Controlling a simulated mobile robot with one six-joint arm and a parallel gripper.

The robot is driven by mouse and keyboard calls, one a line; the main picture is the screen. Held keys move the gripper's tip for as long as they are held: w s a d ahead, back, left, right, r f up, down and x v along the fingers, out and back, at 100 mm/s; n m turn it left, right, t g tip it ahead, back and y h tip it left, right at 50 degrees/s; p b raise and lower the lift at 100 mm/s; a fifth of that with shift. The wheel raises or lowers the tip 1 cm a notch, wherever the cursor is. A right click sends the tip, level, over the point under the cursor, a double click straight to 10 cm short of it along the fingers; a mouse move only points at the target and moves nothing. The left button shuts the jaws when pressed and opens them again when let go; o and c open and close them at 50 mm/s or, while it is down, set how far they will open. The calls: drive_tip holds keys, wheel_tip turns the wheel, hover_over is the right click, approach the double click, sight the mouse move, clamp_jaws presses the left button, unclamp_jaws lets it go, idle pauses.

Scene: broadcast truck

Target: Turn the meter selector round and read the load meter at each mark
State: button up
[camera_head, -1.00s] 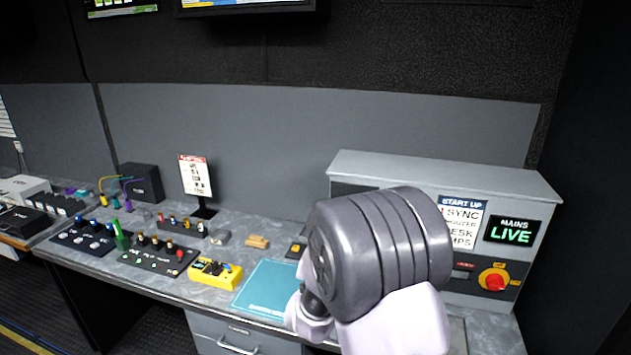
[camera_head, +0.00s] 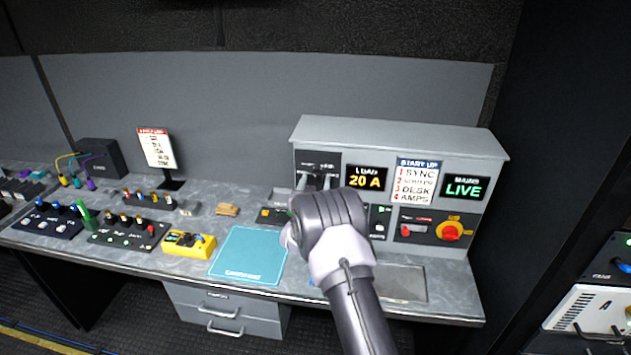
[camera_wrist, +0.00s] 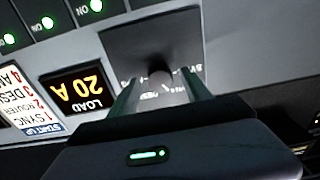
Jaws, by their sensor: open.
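The load meter (camera_head: 366,178) on the grey cabinet reads "20 A" in amber; it also shows upside down in the wrist view (camera_wrist: 76,90). The meter selector's dark panel (camera_head: 318,158) is just left of it. In the head view my wrist hides most of the gripper (camera_head: 317,182) and knob.
A start-up card (camera_head: 417,182), a green "MAINS LIVE" display (camera_head: 465,188) and a red and yellow rotary switch (camera_head: 450,231) are right of the meter. Below are a teal mat (camera_head: 250,256) and a yellow box (camera_head: 188,244). The cabinet overhangs the panel closely.

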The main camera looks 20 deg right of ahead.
drive_tip(key=shift+w+d, duration=0.15)
clamp_jaws()
drive_tip(key=shift+f+b, duration=0.1)
drive_tip(key=shift+b, duration=0.25)
